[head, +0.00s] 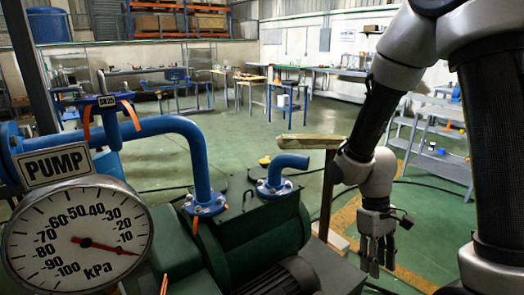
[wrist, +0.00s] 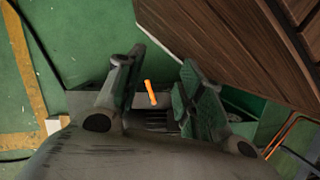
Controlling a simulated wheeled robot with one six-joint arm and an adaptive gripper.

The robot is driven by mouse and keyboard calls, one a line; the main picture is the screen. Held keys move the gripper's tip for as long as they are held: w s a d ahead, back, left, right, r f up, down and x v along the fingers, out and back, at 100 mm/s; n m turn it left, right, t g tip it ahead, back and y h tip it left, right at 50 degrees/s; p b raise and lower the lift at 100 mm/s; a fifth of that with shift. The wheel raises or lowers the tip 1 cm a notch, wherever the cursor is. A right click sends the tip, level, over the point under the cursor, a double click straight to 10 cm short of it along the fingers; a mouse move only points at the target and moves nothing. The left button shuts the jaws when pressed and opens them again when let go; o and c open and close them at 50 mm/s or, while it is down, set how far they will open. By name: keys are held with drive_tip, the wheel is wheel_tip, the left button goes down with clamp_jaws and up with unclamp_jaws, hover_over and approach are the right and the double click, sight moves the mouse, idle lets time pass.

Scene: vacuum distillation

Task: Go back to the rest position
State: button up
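My gripper (head: 377,262) hangs at the end of my arm on the right side of the head view, with its fingers pointing down. It is right of the green pump and its motor (head: 262,240), apart from them as far as this view shows. The wrist view shows the two fingers (wrist: 160,85) spread, with a clear gap and nothing held between them. A small orange piece (wrist: 151,93) shows in that gap, beyond the fingers. The floor below the gripper is partly hidden by the pump.
A pressure gauge (head: 80,238) with a red needle near -10 and a PUMP sign (head: 57,165) stand front left. Blue pipes (head: 165,125) rise from the pump. A wooden-topped post (head: 308,141) stands near my arm; brown wood (wrist: 235,45) fills the wrist view's upper right. Green floor (head: 235,130) is open behind.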

drive_tip(key=s+d+r+m+t, duration=0.1)
drive_tip(key=s+d+r+t, duration=0.1)
drive_tip(key=r, duration=0.6)
drive_tip(key=s+d+r+m+t, duration=0.2)
drive_tip(key=d+r+t, duration=0.1)
drive_tip(key=r, duration=0.5)
drive_tip(key=s+d+r+m+t+y, duration=0.1)
drive_tip(key=s+d+r+t, duration=0.1)
drive_tip(key=r, duration=0.6)
drive_tip(key=shift+d+r+m+t, duration=0.3)
drive_tip(key=shift+d+m+t, duration=0.1)
drive_tip(key=shift+d+t, duration=0.15)
drive_tip(key=shift+w+a, duration=0.1)
